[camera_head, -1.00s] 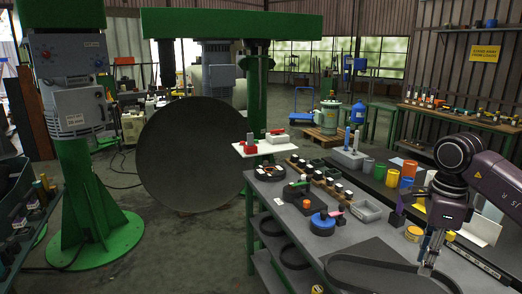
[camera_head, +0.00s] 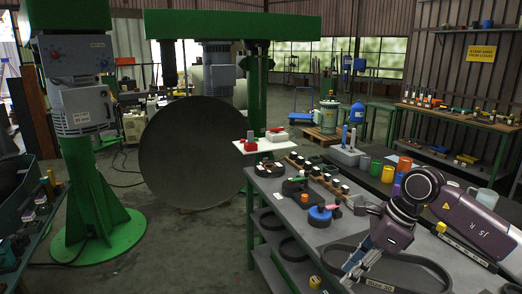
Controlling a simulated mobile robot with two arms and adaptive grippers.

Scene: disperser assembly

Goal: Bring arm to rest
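My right arm comes in from the right of the head view, over the near end of the grey workbench (camera_head: 262,187). My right gripper (camera_head: 352,268) points down and to the left, low over the bench by a large black belt loop (camera_head: 432,267). Its fingers are small and seen at an angle, so I cannot tell whether they are open or shut. I see nothing clearly held in it. The arm hides part of the bench and some items behind it. My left arm and gripper are not in view.
On the bench are a blue round part (camera_head: 319,216), a grey tray (camera_head: 362,204) and several small black parts. Coloured cups, such as the orange one (camera_head: 404,164), stand behind. A green column (camera_head: 92,190) and large dark disc (camera_head: 195,152) stand left. Floor between is mostly clear.

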